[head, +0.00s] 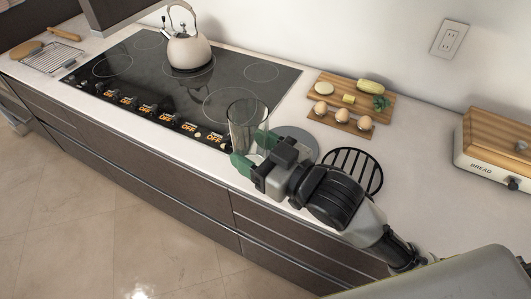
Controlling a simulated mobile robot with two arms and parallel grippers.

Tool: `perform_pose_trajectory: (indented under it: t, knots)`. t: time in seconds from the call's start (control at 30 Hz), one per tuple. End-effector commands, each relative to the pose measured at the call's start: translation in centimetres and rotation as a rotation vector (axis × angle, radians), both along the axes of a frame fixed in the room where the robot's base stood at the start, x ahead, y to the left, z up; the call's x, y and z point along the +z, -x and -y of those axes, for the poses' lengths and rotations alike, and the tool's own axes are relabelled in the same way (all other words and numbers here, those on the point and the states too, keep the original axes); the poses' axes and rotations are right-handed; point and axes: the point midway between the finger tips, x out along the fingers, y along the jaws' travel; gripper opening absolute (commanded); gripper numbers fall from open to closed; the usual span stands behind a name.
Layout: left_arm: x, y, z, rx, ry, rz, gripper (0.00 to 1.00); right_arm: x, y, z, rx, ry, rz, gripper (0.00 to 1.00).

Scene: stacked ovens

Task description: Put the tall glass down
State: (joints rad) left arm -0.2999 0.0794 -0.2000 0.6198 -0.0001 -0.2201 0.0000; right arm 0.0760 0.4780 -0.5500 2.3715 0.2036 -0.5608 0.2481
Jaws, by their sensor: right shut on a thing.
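The tall glass (241,122) is clear and stands roughly upright near the front right corner of the cooktop. My right gripper (251,153) reaches in from the right and is shut around the lower part of the glass with its green fingers. The fingers partly hide the base, so I cannot tell whether it touches the counter (212,148). My left gripper is not in view.
A kettle (188,51) stands on the black cooktop (145,82). A grey disc (301,139) and a black round rack (367,163) lie beside my right arm. Behind are a wooden board (338,101) with food and a bread box (487,148).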

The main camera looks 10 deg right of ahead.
Motion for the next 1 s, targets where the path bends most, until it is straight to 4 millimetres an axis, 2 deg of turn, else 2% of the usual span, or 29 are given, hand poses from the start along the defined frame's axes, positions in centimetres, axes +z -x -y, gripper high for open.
perform_pose_trajectory:
  t: [0.13, 0.57, 0.7, 1.0]
  knots:
    - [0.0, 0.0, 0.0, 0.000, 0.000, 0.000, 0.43, -0.3, -0.5, -0.6, 0.047, 0.006, 0.004, 0.27]
    - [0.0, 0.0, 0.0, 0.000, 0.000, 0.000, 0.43, -3.5, -3.2, -2.9, 0.301, 0.007, 0.005, 0.27]
    - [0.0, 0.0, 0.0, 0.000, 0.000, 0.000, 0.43, -4.0, -3.5, -3.8, 0.358, 0.001, 0.006, 0.27]
    - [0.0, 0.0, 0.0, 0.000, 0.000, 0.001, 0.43, -4.8, -4.0, -4.1, 0.403, 0.000, 0.003, 0.27]
